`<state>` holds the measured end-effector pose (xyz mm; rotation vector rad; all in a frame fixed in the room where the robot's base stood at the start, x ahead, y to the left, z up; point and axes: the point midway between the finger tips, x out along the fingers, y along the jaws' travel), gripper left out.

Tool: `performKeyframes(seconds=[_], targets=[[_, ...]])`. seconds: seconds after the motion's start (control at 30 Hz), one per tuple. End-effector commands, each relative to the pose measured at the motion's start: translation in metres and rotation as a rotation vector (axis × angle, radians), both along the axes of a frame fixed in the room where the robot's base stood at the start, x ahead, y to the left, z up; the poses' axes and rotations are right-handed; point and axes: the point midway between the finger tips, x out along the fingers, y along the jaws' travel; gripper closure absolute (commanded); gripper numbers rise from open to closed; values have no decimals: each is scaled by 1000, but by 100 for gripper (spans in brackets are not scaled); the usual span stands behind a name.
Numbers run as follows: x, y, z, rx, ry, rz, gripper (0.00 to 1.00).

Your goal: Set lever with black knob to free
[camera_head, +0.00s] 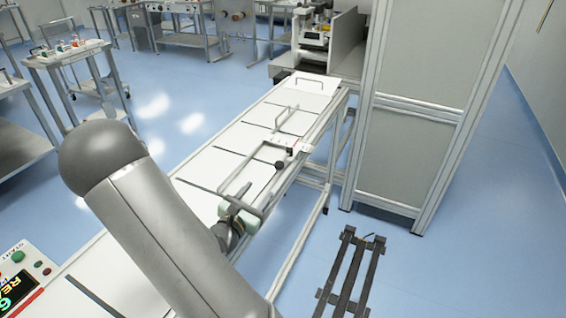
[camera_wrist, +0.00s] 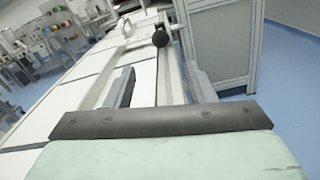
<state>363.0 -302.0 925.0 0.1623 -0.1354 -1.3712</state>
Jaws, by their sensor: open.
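The lever's black knob (camera_head: 280,164) stands near the right edge of the long white bench, a little beyond my gripper (camera_head: 242,190). In the wrist view the round black knob (camera_wrist: 160,39) is ahead of my gripper (camera_wrist: 160,88), above the gap between its two fingers. The fingers are spread apart with nothing between them, and they do not touch the knob. A small white plate with red marking (camera_head: 300,147) is beside the knob; its lettering is too small to read. The lever's shaft is hard to make out.
The white bench (camera_head: 245,138) carries several metal handles, one (camera_head: 285,117) beyond the knob. A tall grey cabinet (camera_head: 415,110) stands to the right. A control panel with a lit display (camera_head: 22,280) is at lower left. Blue floor (camera_head: 480,250) is open at right.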

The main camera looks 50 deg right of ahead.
Motion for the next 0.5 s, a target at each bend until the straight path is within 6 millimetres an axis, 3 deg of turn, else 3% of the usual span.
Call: performKeyframes(seconds=[0.5], targets=[[20,-110,2,0,0,-6,50]])
